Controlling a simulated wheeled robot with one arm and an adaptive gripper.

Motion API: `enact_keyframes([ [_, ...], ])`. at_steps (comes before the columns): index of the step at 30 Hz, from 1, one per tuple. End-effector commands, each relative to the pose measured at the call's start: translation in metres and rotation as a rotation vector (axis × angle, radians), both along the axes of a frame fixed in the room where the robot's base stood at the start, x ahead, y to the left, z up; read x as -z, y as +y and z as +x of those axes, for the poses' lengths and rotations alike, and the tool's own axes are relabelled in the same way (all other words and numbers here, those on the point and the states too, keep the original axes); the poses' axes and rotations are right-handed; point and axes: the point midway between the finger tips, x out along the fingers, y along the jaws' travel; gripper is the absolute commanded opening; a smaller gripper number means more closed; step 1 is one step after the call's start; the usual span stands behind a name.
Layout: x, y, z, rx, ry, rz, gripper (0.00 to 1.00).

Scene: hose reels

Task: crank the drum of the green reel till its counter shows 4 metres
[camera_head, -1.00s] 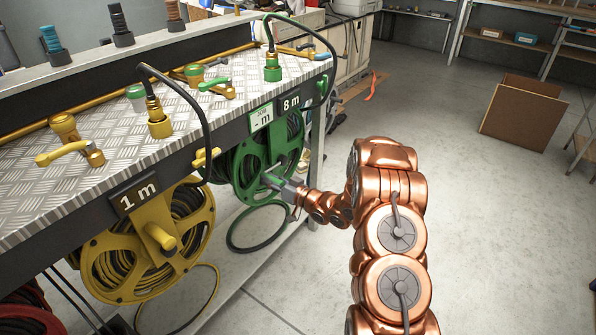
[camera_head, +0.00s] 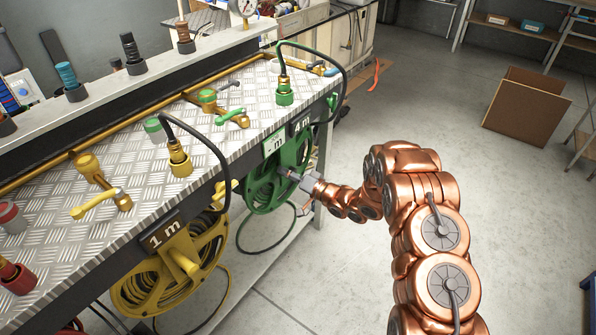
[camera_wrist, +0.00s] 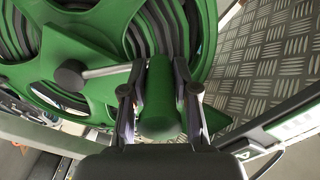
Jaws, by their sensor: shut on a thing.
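The green reel (camera_head: 264,190) hangs under the bench's front edge, partly hidden behind my gripper. My gripper (camera_head: 293,178) is at the reel's face, shut on the green crank handle (camera_wrist: 160,105), whose grip lies between both fingers in the wrist view. A grey crank arm (camera_wrist: 100,71) runs from the hub to the handle. The dark counter (camera_head: 301,122) above the green reel is small and seems to read 4 m. A pale plate (camera_head: 275,142) beside it shows a dash and m.
The yellow reel (camera_head: 170,275), with a counter (camera_head: 163,235) reading 1 m, hangs to the left. Valves and hose fittings stand on the tread-plate bench (camera_head: 150,185). A cardboard box (camera_head: 526,106) stands at the back right.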

Motion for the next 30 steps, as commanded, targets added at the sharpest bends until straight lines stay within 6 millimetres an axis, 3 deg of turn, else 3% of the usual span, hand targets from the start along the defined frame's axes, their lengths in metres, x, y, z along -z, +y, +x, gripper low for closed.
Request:
enact_keyframes([
  [19, -0.0084, 0.0053, 0.0040, -0.011, -0.012, 0.000, 0.00],
  [20, -0.0084, 0.0053, 0.0040, -0.011, -0.012, 0.000, 0.30],
  [27, -0.0075, 0.0048, 0.0037, -0.010, -0.010, 0.000, 0.54],
  [30, -0.0072, 0.0046, 0.0037, -0.009, -0.010, -0.001, 0.54],
])
